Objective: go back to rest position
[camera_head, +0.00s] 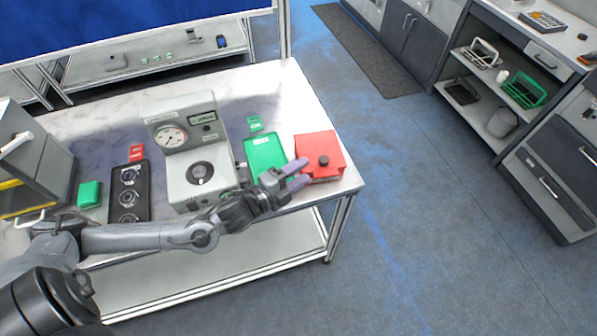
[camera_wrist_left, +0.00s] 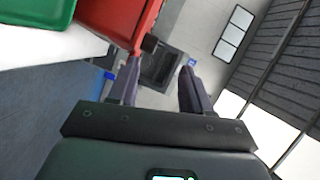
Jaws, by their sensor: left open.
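My left gripper (camera_head: 298,174) reaches in from the left over the front edge of the workbench (camera_head: 85,133), close to a red box with a dark knob (camera_head: 318,146). In the left wrist view my left gripper (camera_wrist_left: 158,85) is open, its two dark fingers apart with nothing between them. The red box (camera_wrist_left: 125,20) shows at the upper left of that view, beside the left finger. It looks close to that finger; I cannot tell whether they touch. My right gripper is not in view.
On the bench stand a grey gauge machine (camera_head: 187,140), a green tray (camera_head: 265,156), a black panel with round dials (camera_head: 129,192), a green block (camera_head: 89,194) and a grey cabinet (camera_head: 30,160). Open floor (camera_head: 430,210) lies right of the bench. Shelves (camera_head: 510,110) stand farther right.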

